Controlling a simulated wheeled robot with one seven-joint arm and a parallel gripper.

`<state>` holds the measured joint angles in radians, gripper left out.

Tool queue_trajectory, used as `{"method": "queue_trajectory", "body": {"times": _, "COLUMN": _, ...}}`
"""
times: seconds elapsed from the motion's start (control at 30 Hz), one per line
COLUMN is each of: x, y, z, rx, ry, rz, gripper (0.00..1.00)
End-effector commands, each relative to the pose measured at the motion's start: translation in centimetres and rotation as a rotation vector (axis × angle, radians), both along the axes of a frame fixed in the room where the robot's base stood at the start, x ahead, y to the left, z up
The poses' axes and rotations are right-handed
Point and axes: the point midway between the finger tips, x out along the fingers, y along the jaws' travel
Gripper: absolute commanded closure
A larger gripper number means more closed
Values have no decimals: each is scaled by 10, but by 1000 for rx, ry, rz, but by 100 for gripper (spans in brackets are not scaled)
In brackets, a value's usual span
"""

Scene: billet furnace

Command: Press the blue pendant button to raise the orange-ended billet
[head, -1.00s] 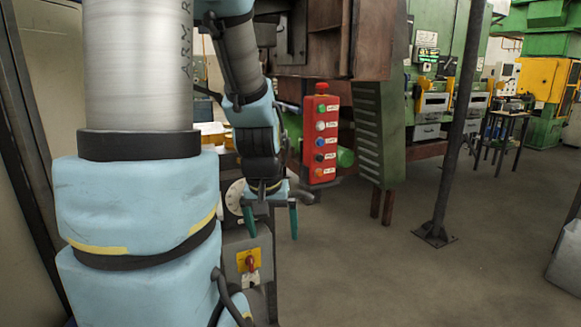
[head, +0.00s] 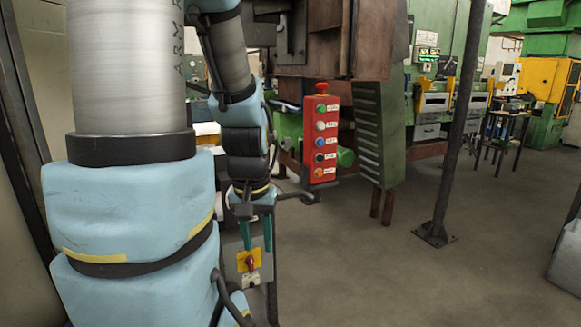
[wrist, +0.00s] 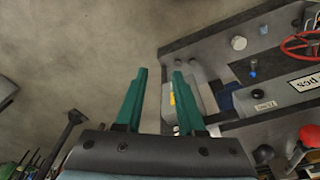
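The red pendant (head: 331,138) hangs upright in the middle of the head view. It carries a red mushroom knob on top and a column of green, white, blue, dark and orange buttons. The blue button (head: 319,142) is in the middle of the column. My gripper (head: 257,246) is lower left of the pendant, apart from it, with its teal fingers pointing down. The wrist view shows the two fingers (wrist: 160,72) with an empty gap between them. I cannot make out the orange-ended billet in either view.
A grey control box with a yellow-backed red switch (head: 249,262) stands just below my gripper. A dark post (head: 454,120) stands right of the pendant. The wrist view shows a grey panel with a red handwheel (wrist: 300,44). The floor right of the gripper is clear.

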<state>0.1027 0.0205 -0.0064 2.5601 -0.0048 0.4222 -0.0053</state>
Motion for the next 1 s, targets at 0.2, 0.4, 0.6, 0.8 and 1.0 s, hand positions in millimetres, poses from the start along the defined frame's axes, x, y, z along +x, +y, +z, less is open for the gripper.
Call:
{"method": "queue_trajectory", "body": {"times": 0.2, "x": 0, "y": 0, "z": 0, "rx": 0, "ry": 0, "rz": 0, "gripper": 88}}
{"method": "queue_trajectory", "body": {"times": 0.4, "x": 0, "y": 0, "z": 0, "rx": 0, "ry": 0, "rz": 0, "gripper": 100}}
{"method": "queue_trajectory", "body": {"times": 0.6, "x": 0, "y": 0, "z": 0, "rx": 0, "ry": 0, "rz": 0, "gripper": 100}}
{"method": "queue_trajectory", "body": {"times": 0.8, "x": 0, "y": 0, "z": 0, "rx": 0, "ry": 0, "rz": 0, "gripper": 100}}
{"method": "queue_trajectory", "body": {"times": 1.0, "x": 0, "y": 0, "z": 0, "rx": 0, "ry": 0, "rz": 0, "gripper": 100}}
